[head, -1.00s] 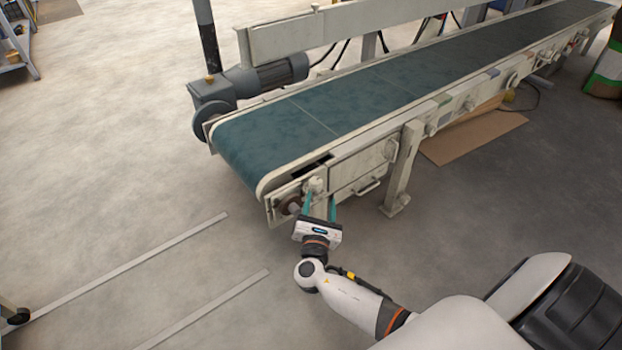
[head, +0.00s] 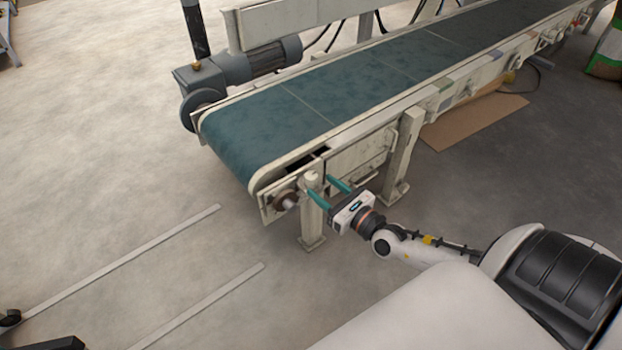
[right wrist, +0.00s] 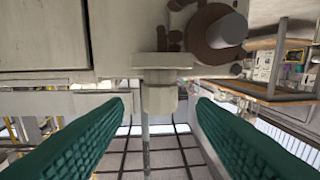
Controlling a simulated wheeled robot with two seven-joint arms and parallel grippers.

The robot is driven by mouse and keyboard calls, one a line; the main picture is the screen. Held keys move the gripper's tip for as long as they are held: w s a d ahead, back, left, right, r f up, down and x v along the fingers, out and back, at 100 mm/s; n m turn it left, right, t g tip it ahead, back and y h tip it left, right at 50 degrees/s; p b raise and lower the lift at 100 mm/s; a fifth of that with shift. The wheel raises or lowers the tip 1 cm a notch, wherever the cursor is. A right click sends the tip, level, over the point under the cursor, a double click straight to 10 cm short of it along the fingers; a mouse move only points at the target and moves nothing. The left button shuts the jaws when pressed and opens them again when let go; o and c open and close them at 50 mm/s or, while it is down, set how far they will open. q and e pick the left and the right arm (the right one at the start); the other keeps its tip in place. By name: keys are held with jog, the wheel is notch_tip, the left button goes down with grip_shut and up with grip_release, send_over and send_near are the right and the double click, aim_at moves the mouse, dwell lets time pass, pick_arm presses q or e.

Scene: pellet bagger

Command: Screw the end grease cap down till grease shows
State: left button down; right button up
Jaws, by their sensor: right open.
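The end grease cap (head: 313,178) is a small cream cap at the near corner of the conveyor end, beside the roller shaft. In the right wrist view the cap (right wrist: 160,94) sticks out from a cream bracket, between my finger pads and ahead of them. My right gripper (head: 322,187) is open, with teal ribbed fingers reaching toward the cap from the right. In the wrist view a gap shows between the cap and each finger (right wrist: 163,120). I cannot see any grease at the cap. My left gripper is not recognisable in view.
The conveyor (head: 345,98) with its green belt runs to the back right. The roller shaft end (head: 288,201) sits in a brown bearing close to the cap. A support leg (head: 402,155) stands right of my gripper.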

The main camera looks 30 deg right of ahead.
aim_at(316, 182)
jog(key=w, duration=0.5)
jog(key=shift+w+a+b, duration=0.1)
jog(key=shift+a+b, duration=0.25)
jog(key=shift+a, duration=0.05)
